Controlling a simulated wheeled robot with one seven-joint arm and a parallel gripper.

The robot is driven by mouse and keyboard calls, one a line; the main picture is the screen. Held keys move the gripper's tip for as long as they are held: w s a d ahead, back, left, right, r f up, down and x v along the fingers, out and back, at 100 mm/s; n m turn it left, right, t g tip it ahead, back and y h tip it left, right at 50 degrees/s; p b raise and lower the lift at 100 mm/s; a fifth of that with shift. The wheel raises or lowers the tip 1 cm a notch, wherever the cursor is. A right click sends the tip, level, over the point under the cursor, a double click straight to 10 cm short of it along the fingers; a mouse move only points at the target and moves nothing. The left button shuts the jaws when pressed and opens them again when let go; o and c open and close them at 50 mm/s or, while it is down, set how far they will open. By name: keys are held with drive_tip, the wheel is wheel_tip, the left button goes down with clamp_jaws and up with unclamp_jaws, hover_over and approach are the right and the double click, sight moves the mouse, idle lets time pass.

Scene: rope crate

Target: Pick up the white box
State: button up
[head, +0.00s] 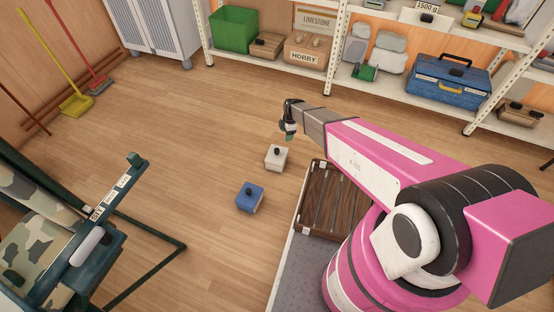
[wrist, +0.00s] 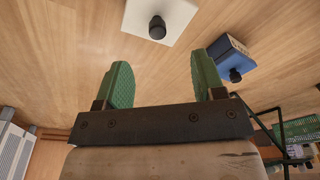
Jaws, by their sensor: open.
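The white box (head: 276,158) with a black knob on top stands on the wooden floor, left of my arm in the head view. In the wrist view the white box (wrist: 175,20) shows at the top centre, its black knob facing the camera, beyond the fingertips. My gripper (head: 288,134) hangs above the floor, a little behind and above the white box in the head view. Its two green fingers (wrist: 160,80) are apart in the wrist view, with only bare floor showing between them. It touches nothing that I can see.
A blue box (head: 250,197) with a black knob stands nearby on the floor. A slatted wooden crate (head: 331,203) lies beside my base. White shelving (head: 337,48) with bins and a blue toolbox (head: 450,82) runs along the back. A camouflage chair (head: 45,240) is at left.

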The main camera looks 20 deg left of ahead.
sight(277, 149)
drive_tip(key=a+f+n, duration=0.1)
drive_tip(key=a, duration=0.1)
drive_tip(key=s+a+f+n, duration=0.1)
drive_tip(key=f, duration=0.1)
drive_tip(key=shift+a+f, duration=0.2)
drive_tip(key=shift+a, duration=0.15)
drive_tip(key=f, duration=0.7)
drive_tip(key=s+a+f, duration=0.1)
drive_tip(key=f, duration=0.2)
drive_tip(key=shift+s+f, duration=0.1)
drive_tip(key=shift+f, duration=0.1)
drive_tip(key=shift+r, duration=0.1)
clamp_jaws()
